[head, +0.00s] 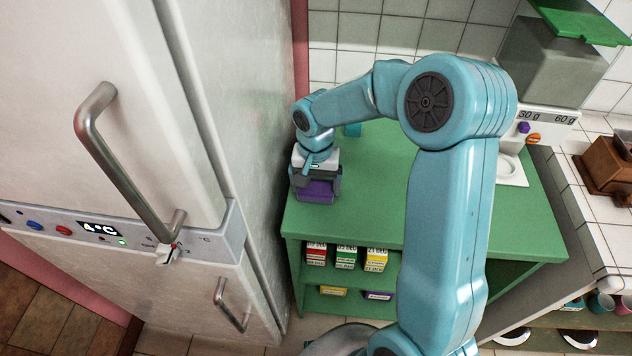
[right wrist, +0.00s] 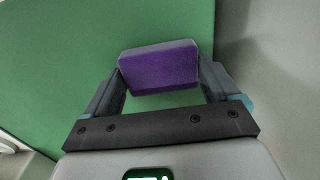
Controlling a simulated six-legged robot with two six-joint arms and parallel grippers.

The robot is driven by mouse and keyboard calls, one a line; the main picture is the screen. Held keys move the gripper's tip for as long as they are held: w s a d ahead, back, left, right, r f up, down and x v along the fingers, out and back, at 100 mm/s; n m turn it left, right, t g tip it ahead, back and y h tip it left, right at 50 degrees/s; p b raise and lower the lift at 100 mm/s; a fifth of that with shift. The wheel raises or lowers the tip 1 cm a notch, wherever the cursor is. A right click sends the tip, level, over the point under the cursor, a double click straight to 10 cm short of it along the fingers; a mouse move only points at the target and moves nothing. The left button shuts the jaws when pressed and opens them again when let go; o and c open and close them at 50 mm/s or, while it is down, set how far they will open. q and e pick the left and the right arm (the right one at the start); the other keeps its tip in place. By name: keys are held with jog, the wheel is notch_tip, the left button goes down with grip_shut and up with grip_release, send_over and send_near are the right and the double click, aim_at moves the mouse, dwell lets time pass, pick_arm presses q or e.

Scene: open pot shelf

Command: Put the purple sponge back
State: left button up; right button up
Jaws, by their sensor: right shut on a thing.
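The purple sponge (head: 318,192) is at the left end of the green shelf's top (head: 345,222), near the fridge. My right gripper (head: 316,187) points down over it and is shut on it. In the right wrist view the sponge (right wrist: 160,72) sits between the two dark fingers of the gripper (right wrist: 162,84), with green surface behind it. I cannot tell whether the sponge rests on the shelf top or is held just above it. My left gripper is not in view.
A white fridge (head: 215,120) with metal handles stands close on the left. The shelf top's front middle is clear.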

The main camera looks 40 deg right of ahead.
aim_at(317, 187)
jog(key=shift+f, duration=0.1)
jog(key=shift+s+f, duration=0.1)
jog(key=o, duration=0.7)
jog(key=shift+c, duration=0.2)
jog(key=shift+r, duration=0.4)
notch_tip(317, 187, up, 12)
jog(key=shift+f, duration=0.2)
jog(key=shift+f, duration=0.1)
